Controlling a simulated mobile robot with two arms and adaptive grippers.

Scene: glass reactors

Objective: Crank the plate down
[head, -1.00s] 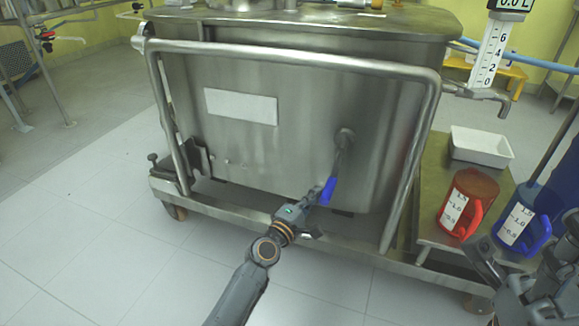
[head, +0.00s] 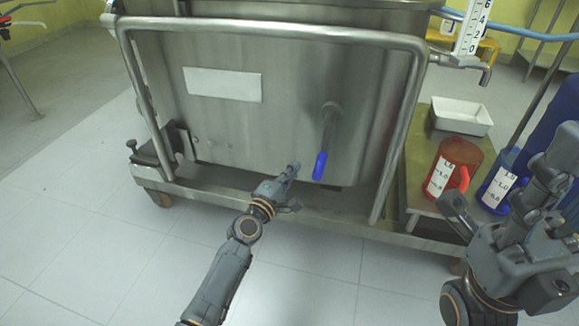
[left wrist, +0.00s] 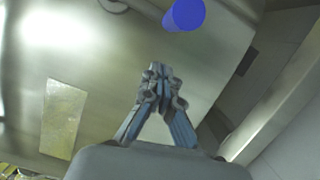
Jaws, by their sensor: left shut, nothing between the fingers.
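A metal crank (head: 328,125) with a blue grip (head: 320,166) hangs from a pivot on the front of the steel tank (head: 290,105). The grip is at the low end and points down. My left gripper (head: 293,168) is shut and empty, just left of the grip and apart from it. In the left wrist view its closed fingertips (left wrist: 160,72) are below the blue grip (left wrist: 184,14), with a gap between. No plate that the crank moves can be made out. My right gripper (head: 460,212) is at the right edge; its jaws are unclear.
A steel tube frame (head: 270,30) surrounds the tank front. A red jug (head: 452,166), a blue jug (head: 500,180) and a white tray (head: 461,117) stand on a side shelf at right. A white label (head: 222,85) is on the tank. The floor in front is clear.

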